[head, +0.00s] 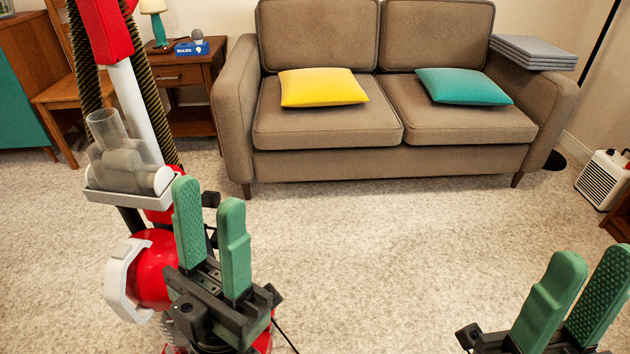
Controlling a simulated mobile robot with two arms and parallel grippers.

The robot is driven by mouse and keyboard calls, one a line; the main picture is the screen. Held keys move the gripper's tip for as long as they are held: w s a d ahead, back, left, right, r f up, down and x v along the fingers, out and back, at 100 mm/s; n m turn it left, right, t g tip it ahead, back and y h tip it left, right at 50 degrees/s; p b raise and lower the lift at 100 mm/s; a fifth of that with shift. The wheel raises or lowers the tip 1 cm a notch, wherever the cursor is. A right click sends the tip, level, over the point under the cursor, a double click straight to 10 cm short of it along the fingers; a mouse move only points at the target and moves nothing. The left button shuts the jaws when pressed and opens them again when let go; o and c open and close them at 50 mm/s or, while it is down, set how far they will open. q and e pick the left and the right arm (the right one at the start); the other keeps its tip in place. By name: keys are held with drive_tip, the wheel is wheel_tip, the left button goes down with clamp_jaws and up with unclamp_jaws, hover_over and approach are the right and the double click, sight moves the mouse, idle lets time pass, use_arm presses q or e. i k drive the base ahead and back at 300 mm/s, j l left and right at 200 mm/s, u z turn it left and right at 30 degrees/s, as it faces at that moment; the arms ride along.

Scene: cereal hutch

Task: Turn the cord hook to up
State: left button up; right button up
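A red and white upright vacuum cleaner (135,105) stands close to me at the left, with dark ribbed hose and a clear bin (115,150). Its top is cut off by the frame. I cannot make out the cord hook for sure; a small black piece shows behind the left fingers, and I cannot tell what it is. My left gripper (211,196) is open and empty, fingers pointing up, in front of the vacuum's lower part and hiding some of it. My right gripper (594,262) is open and empty at the bottom right, well apart from the vacuum.
A brown sofa (390,163) with a yellow cushion (322,87) and a teal cushion (462,86) stands at the back. A wooden side table (185,75) and chair (66,95) are behind the vacuum. A white heater-like box (603,180) is at the right. The carpet (400,260) between is clear.

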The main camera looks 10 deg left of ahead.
sight(211, 200)
drive_tip(key=i+l+z, duration=0.45)
drive_tip(key=i, duration=0.3)
drive_tip(key=i+l+z, duration=0.2)
drive_tip(key=i, duration=0.15)
drive_tip(key=i+u, duration=0.45)
drive_tip(key=u, duration=0.25)
drive_tip(key=i+l+u, duration=0.15)
drive_tip(key=u, duration=0.2)
drive_tip(key=i+u, duration=0.15)
drive_tip(key=u, duration=0.3)
drive_tip(key=i+u, duration=0.1)
drive_tip(key=u, duration=0.35)
drive_tip(key=i+l+u, duration=0.1)
drive_tip(key=u, duration=0.3)
drive_tip(key=i+l+u, duration=0.1)
drive_tip(key=u, duration=0.35)
drive_tip(key=i+l+u, duration=0.1)
drive_tip(key=u, duration=0.35)
drive_tip(key=l+u, duration=0.25)
drive_tip(key=u, duration=0.2)
drive_tip(key=i+l+u, duration=0.15)
drive_tip(key=u, duration=0.3)
drive_tip(key=i+l+u, duration=0.1)
drive_tip(key=l+u, duration=0.5)
drive_tip(key=u, duration=0.3)
drive_tip(key=l+u, duration=0.65)
drive_tip(key=u, duration=0.25)
drive_tip(key=i+l, duration=0.1)
drive_tip(key=l, duration=0.25)
drive_tip(key=u, duration=0.05)
